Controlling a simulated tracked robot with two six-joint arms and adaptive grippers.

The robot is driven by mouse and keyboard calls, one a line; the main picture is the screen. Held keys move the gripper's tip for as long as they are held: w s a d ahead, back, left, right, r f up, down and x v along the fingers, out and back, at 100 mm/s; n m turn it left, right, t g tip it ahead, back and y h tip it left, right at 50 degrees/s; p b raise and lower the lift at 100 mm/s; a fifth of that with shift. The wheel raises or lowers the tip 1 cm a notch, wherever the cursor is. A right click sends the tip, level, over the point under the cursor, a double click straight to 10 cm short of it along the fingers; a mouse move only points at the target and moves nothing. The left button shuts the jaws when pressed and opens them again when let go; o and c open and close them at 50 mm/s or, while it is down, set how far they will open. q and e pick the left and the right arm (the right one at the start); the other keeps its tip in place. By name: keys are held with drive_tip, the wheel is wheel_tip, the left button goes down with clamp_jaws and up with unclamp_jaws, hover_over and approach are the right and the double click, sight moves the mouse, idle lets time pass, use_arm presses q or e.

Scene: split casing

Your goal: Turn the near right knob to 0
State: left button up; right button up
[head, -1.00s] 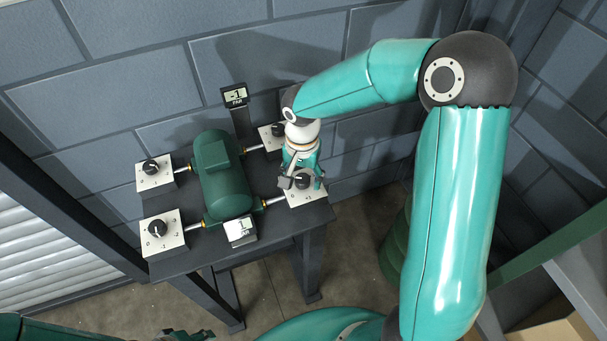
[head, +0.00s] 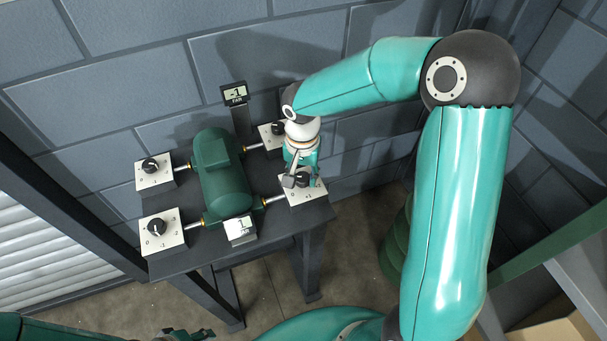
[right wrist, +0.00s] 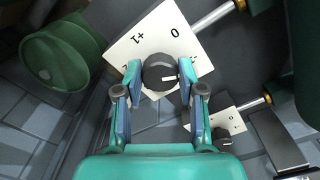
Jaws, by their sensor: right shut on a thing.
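The near right knob (head: 303,180) is dark and round, on a white dial plate (head: 311,196) at the table's right front corner. My right gripper (head: 302,183) comes down over it from above. In the right wrist view, its two fingers (right wrist: 161,78) are shut on the sides of the knob (right wrist: 158,70). The knob's white mark points right in that view, while the plate's 0 is above it and +1 at upper left. My left gripper (head: 188,335) is partly in view at the bottom edge, too cut off to judge.
A green motor-like casing (head: 222,175) stands mid-table between the dial plates. Other knobs sit at near left (head: 157,227), far left (head: 150,165) and far right (head: 278,129). A far display (head: 235,94) reads -1; a near display (head: 240,226) stands in front of the casing.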

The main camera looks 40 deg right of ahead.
sight(303, 177)
drive_tip(key=n+b, duration=0.1)
drive_tip(key=n, duration=0.3)
drive_tip(key=shift+n+b, duration=0.3)
drive_tip(key=shift+b, duration=0.1)
drive_tip(key=n, duration=0.3)
drive_tip(key=shift+d+b, duration=0.1)
drive_tip(key=shift+b, duration=0.2)
drive_tip(key=shift+n, duration=1.6)
drive_tip(key=o, duration=1.1)
drive_tip(key=shift+o, duration=0.2)
drive_tip(key=shift+r, duration=0.1)
wheel_tip(303, 177, up, 12)
